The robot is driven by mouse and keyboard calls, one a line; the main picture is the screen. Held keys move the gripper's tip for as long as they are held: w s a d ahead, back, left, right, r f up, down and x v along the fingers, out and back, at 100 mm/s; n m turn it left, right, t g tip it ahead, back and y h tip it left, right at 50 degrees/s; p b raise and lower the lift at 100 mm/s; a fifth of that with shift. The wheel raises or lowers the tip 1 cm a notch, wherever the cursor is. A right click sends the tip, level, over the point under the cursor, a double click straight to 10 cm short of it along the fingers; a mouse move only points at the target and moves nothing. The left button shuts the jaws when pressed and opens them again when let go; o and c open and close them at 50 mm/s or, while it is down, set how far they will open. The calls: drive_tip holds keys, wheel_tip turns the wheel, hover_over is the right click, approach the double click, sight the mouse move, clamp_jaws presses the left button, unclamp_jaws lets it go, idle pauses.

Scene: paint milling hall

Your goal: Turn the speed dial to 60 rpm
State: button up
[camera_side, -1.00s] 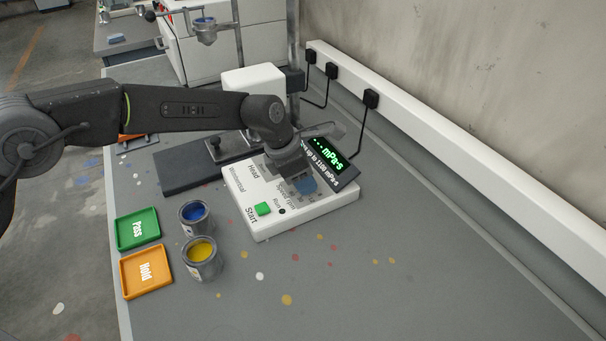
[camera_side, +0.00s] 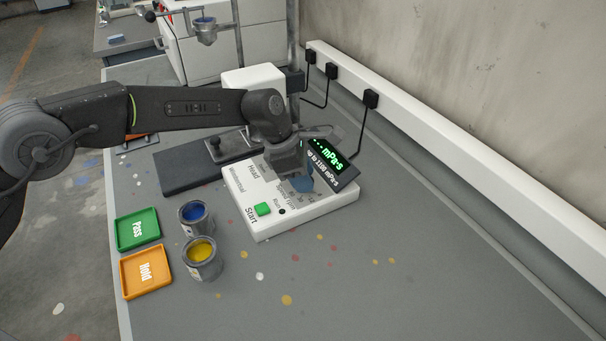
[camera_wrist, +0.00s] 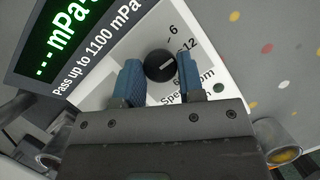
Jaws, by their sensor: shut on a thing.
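The speed dial (camera_wrist: 159,65) is a round black knob with a pale pointer line. It sits on the white control panel, between the two blue fingers of my gripper (camera_wrist: 157,77) in the wrist view. I cannot read which mark the pointer meets. In the side view my gripper (camera_side: 302,180) is down on the white instrument (camera_side: 318,205) and hides the dial. My gripper is shut on the dial.
A tilted display (camera_side: 328,158) with green dashes and "mPa·s" stands close behind my gripper. A green Start button (camera_side: 263,209) is on the panel's front. Blue (camera_side: 195,215) and yellow (camera_side: 202,257) paint cans and Pass (camera_side: 138,229) and Hold (camera_side: 146,271) trays stand left. The front right bench is clear.

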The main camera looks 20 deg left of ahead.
drive_tip(key=m+g, duration=0.1)
drive_tip(key=m, duration=0.3)
drive_tip(key=shift+w+g, duration=0.15)
drive_tip(key=shift+g, duration=0.25)
drive_tip(key=shift+m+g, duration=0.5)
drive_tip(key=shift+m, duration=1.2)
drive_tip(key=shift+w, duration=0.1)
drive_tip(key=o, duration=0.9)
drive_tip(key=shift+a+r, duration=0.2)
drive_tip(key=shift+r, duration=0.95)
drive_tip(key=shift+a+r, duration=0.15)
drive_tip(key=shift+r, duration=1)
drive_tip(key=a+r, duration=0.2)
drive_tip(key=a, duration=0.1)
drive_tip(key=a+r, duration=0.2)
drive_tip(key=a, duration=0.2)
drive_tip(key=a+r, duration=0.2)
drive_tip(key=a, duration=0.2)
drive_tip(key=shift+w+r, duration=0.1)
drive_tip(key=shift+r, duration=0.1)
